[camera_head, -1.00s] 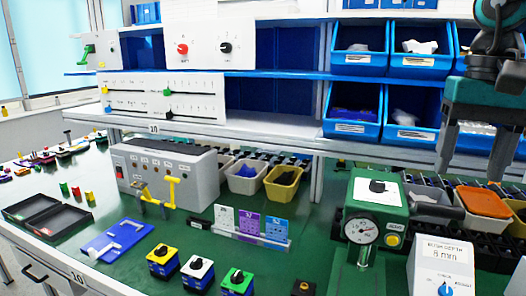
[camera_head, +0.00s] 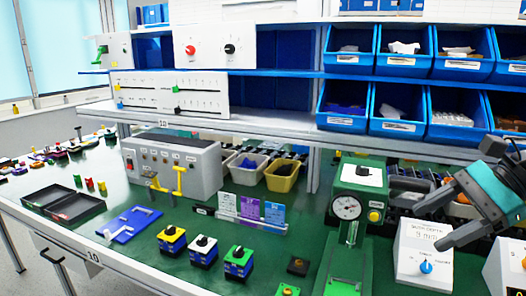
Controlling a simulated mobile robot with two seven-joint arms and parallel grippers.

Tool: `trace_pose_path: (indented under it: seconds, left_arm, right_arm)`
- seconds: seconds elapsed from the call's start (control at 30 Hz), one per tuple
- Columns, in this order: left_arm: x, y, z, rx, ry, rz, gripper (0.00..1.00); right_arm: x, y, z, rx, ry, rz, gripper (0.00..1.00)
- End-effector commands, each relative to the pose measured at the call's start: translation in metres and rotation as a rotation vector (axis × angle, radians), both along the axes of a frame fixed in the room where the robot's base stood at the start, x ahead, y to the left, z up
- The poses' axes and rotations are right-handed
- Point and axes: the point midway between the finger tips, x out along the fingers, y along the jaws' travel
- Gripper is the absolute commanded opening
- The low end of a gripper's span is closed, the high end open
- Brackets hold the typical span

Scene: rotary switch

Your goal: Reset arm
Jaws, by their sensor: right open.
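My right gripper (camera_head: 430,228) comes in from the right edge, with dark fingers and a teal band. It is open and empty, its fingers pointing left and slightly down. Whether the fingers touch the box cannot be told. My left gripper is not in view.
A green drill-like stand (camera_head: 361,185) with a dial gauge (camera_head: 346,207) stands left of the gripper. Shelves with blue bins (camera_head: 400,123) are behind. Another white box (camera_head: 503,268) stands at the lower right.

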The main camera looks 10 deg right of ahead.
Motion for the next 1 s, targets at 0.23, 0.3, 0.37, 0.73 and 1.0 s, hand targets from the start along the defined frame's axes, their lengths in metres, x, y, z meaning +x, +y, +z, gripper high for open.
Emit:
trace_pose_path:
  seconds: [0.23,0.3,0.37,0.73,1.0]
  left_arm:
    - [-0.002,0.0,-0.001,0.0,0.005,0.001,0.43]
    - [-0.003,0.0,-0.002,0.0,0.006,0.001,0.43]
    - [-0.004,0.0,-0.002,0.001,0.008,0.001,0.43]
    - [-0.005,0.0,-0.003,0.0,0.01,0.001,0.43]
    - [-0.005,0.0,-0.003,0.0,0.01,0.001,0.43]
  right_arm:
    - [0.009,-0.003,-0.075,0.656,0.35,-0.591,0.63]
    - [0.009,-0.005,-0.098,0.842,0.476,-0.749,0.63]
    - [0.008,-0.006,-0.119,1.003,0.591,-0.88,0.63]
    - [-0.036,0.031,-0.271,1.98,1.466,-1.578,0.63]
    - [-0.089,0.119,-0.349,-1.626,-1.384,1.218,0.63]
